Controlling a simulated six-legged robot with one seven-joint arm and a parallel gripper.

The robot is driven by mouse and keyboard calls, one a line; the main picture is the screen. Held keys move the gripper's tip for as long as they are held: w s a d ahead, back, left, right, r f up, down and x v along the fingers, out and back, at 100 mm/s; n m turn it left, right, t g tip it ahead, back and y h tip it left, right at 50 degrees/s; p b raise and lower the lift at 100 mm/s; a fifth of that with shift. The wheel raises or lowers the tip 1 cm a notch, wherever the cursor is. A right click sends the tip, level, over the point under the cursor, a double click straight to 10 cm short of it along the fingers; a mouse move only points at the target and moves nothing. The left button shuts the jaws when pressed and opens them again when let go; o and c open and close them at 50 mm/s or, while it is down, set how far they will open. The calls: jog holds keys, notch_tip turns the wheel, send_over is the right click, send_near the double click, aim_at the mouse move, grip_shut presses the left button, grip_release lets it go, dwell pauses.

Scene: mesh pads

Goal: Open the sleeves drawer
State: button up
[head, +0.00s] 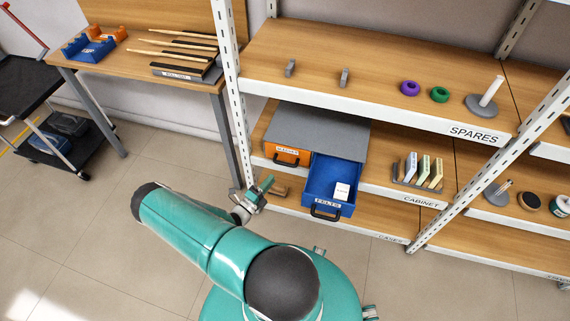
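A grey-topped cabinet (322,132) sits on the middle shelf and holds two drawers. The orange drawer (289,155) on the left is shut, with a dark handle below a label too small to read surely. The blue drawer (320,178) on the right, labelled FELTS, is pulled out, with a small white box (342,191) inside. My gripper (266,187) is in front of and below the orange drawer, left of the open blue drawer, and looks apart from the orange drawer's handle. Its fingers are small and seen at an angle, so their opening is unclear.
A white shelf upright (228,90) stands close left of my gripper. The spares shelf (300,60) overhangs the cabinet. The open blue drawer juts out right of my gripper. A workbench (130,60) and a black cart (30,95) are at left. The floor before the shelves is clear.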

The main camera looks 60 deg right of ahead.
aim_at(285, 164)
jog(key=x, duration=1)
jog(key=shift+c, duration=0.4)
grip_shut()
